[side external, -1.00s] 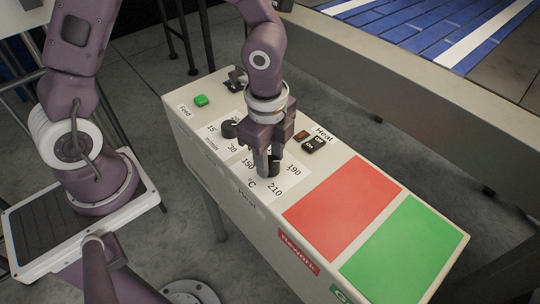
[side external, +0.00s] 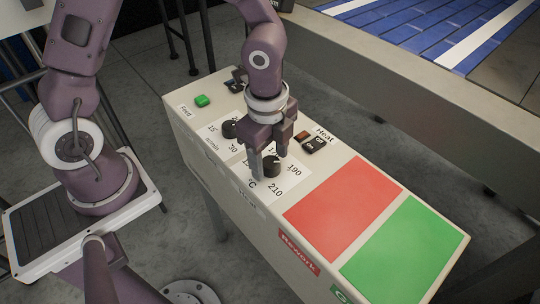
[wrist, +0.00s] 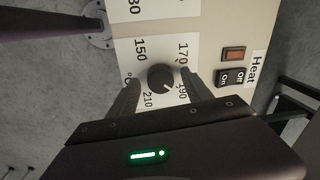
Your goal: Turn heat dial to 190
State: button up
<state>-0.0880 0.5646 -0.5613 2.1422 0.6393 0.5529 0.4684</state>
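The heat dial (side external: 272,167) is a round black knob on the white scale of the cream panel; it also shows in the wrist view (wrist: 160,78). Its short white mark points to the lower right in the wrist view, toward the printed 190 (wrist: 182,91). My gripper (side external: 268,163) is open, with one finger on each side of the dial. In the wrist view a gap shows between each finger and the dial. The 170 label is partly hidden by a finger in the side view.
Heat switches (side external: 314,144) sit just right of my gripper. The red pad (side external: 345,208) and green pad (side external: 405,250) are clear. A blue conveyor (side external: 420,30) stands behind.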

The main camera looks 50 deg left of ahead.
aim_at(268, 163)
jog(key=shift+r, duration=0.1)
jog(key=r, duration=0.7)
jog(key=shift+s, duration=0.2)
jog(key=s+a+r+n+t, duration=0.5)
jog(key=s+a+r+n, duration=0.3)
jog(key=s+r+n, duration=0.4)
jog(key=s+n, duration=0.1)
jog(key=n, duration=0.3)
jog(key=shift+s+r, duration=0.15)
jog(key=shift+r, duration=0.1)
